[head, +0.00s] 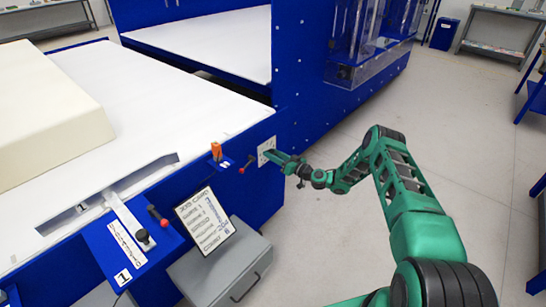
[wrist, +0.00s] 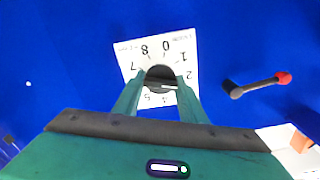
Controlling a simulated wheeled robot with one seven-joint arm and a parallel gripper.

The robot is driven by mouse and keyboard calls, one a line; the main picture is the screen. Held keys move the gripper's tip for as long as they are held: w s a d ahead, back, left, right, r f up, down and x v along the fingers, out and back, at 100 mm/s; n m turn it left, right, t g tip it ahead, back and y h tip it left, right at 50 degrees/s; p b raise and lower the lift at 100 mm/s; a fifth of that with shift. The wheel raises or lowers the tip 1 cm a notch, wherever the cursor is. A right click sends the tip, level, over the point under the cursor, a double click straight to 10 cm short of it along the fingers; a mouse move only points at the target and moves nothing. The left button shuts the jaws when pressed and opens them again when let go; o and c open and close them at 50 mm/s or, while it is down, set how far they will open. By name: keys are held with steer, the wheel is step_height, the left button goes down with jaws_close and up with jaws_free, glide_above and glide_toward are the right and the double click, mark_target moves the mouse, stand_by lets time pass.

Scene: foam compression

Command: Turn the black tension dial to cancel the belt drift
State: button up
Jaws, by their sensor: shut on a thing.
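The black tension dial (wrist: 160,75) sits on a white numbered plate (wrist: 126,50) on the blue machine side. In the wrist view the numbers look upside down, and a light pointer mark shows on the dial. My gripper (wrist: 158,88) has its green fingers on both sides of the dial, shut on it. In the head view my gripper (head: 272,155) reaches the white plate (head: 264,146) at the end of the blue panel. The dial itself is hidden there behind my fingers.
A red-tipped lever (head: 249,163) is close beside the plate; it also shows in the wrist view (wrist: 260,85). An orange part (head: 216,151) stands on the machine edge. A job card (head: 205,220), a foam block (head: 45,105) and the white belt (head: 170,100) lie left. Open floor is right.

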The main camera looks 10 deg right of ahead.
steer(key=m, duration=0.3)
steer(key=shift+w+d+f+m, duration=0.1)
steer(key=shift+d+m, duration=0.2)
steer(key=m, duration=0.3)
steer(key=shift+d+f+m, duration=0.1)
steer(key=shift+m, duration=0.2)
steer(key=m, duration=0.4)
steer(key=shift+d+f, duration=0.1)
steer(key=shift+f+m, duration=0.1)
steer(key=shift+m, duration=1.5)
steer(key=o, duration=0.9)
steer(key=shift+f, duration=0.1)
steer(key=shift+o, duration=0.8)
steer(key=v, duration=1)
steer(key=shift+s, duration=0.25)
